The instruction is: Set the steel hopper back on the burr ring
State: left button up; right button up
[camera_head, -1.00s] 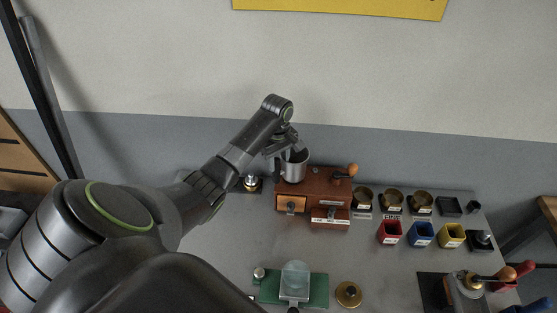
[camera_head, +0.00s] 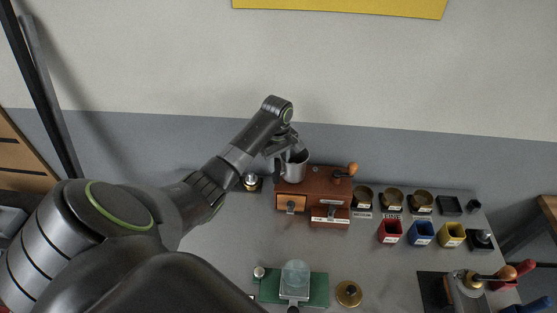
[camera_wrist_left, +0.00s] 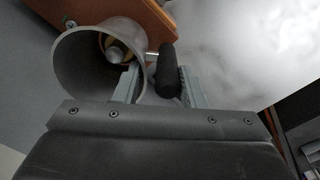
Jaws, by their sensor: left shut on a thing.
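The steel hopper (camera_head: 295,169) is at the left end of the wooden grinder's top in the head view. My left gripper (camera_head: 283,151) comes from the upper left and is shut on the hopper's black handle. In the left wrist view the hopper (camera_wrist_left: 70,65) opens toward the camera, with its black handle (camera_wrist_left: 167,72) between the fingers (camera_wrist_left: 160,88). Through its open bottom I see a pale, round metal part with a brass-coloured edge (camera_wrist_left: 115,47), perhaps the burr ring. I cannot tell whether the hopper touches its seat. My right gripper is not in view.
The grinder body (camera_head: 326,187) has a crank with an orange knob (camera_head: 352,169) to the right of the hopper. Several brass bowls (camera_head: 392,199) and coloured cups (camera_head: 421,233) stand further right. A green mat (camera_head: 318,290) and brass lid (camera_head: 348,293) lie in front. Bare bench lies between.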

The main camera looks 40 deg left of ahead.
pick_arm(q)
jog(key=shift+f, duration=0.75)
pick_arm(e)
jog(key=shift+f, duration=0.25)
pick_arm(q)
jog(key=o, duration=1.1)
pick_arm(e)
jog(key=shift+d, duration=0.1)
pick_arm(q)
jog(key=shift+o, duration=0.2)
